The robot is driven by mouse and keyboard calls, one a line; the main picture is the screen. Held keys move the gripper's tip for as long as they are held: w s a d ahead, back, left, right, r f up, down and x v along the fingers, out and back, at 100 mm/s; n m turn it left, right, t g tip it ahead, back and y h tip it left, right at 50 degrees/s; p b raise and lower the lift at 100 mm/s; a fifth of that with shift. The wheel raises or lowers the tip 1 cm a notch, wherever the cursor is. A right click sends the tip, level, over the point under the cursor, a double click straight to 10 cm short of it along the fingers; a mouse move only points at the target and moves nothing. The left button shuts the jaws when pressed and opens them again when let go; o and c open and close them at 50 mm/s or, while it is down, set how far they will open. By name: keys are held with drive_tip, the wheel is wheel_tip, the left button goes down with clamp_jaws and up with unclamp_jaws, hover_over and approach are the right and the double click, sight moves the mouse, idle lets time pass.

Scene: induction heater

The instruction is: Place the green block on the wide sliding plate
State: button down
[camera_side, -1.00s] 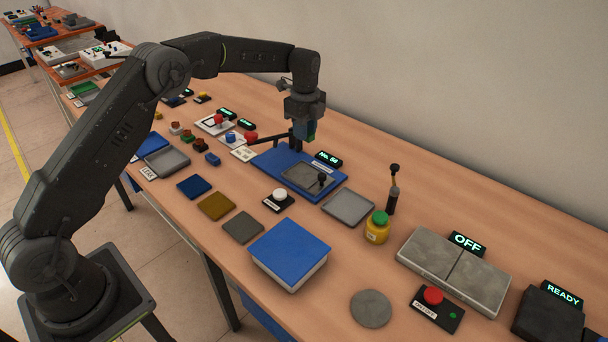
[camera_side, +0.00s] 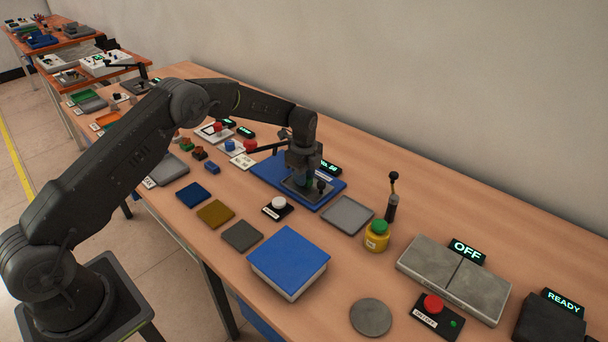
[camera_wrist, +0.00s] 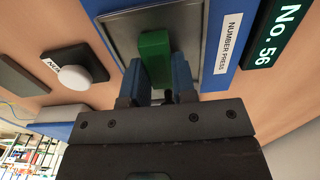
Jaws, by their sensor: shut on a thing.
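My gripper (camera_wrist: 157,82) is shut on the green block (camera_wrist: 155,52); its blue fingers grip the block's sides. In the wrist view the block lies over a grey rimmed plate (camera_wrist: 121,36) on a blue base labelled NUMBER PRESS (camera_wrist: 218,68). In the side view my gripper (camera_side: 301,181) is low over that plate, on the blue base (camera_side: 263,170) near the middle of the table. The arm and gripper hide much of the plate and nearly all of the block there. I cannot tell whether the block touches the plate.
A black knobbed lever (camera_side: 320,188) stands at the plate's near right edge. A green-lit sign (camera_wrist: 284,27) reads No. 56 beside the press. A white button (camera_wrist: 74,68) on a black base and a separate grey tray (camera_side: 348,215) are close by. Wooden tabletop is clear between them.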

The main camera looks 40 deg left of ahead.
drive_tip(key=c, duration=0.9)
unclamp_jaws()
wheel_tip(320, 180, up, 12)
drive_tip(key=shift+r, duration=0.2)
